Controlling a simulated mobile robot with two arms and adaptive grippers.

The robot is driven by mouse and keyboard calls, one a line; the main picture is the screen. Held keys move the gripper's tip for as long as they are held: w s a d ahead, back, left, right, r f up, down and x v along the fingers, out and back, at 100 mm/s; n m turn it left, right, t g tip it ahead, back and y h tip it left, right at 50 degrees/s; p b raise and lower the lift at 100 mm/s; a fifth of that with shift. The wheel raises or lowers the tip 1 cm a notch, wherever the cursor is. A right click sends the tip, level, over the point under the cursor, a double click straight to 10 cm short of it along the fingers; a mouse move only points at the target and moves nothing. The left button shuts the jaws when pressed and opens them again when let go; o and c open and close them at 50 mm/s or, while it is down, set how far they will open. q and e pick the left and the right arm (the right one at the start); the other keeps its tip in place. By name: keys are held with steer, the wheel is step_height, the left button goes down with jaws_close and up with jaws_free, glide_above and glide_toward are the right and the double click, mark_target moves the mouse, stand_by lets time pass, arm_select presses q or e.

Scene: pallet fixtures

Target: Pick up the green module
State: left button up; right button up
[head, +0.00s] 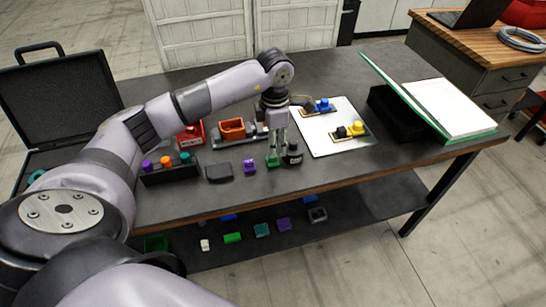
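A small green module (272,161) stands near the front edge of the dark table. My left gripper (279,153) comes down over it from above, its fingers pointing down. The fingertips are at or right beside the module; the view is too small to tell whether they touch or grip it. A black round object (293,156) stands close on the right of the fingers. Another green block (232,238) lies on the lower shelf. My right gripper is not in view.
A purple block (249,166) and a dark grey piece (219,172) lie left of the gripper. A white board (326,145) with blue and yellow parts lies right. An open black case (65,96) stands far left.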

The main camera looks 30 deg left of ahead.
arm_select(q)
steer(key=shift+a+f, duration=0.1)
steer(key=shift+f, duration=0.25)
steer(key=f+p, duration=0.2)
steer(key=f, duration=0.1)
steer(key=shift+a+f, duration=0.2)
steer(key=shift+f, duration=0.6)
jaws_close()
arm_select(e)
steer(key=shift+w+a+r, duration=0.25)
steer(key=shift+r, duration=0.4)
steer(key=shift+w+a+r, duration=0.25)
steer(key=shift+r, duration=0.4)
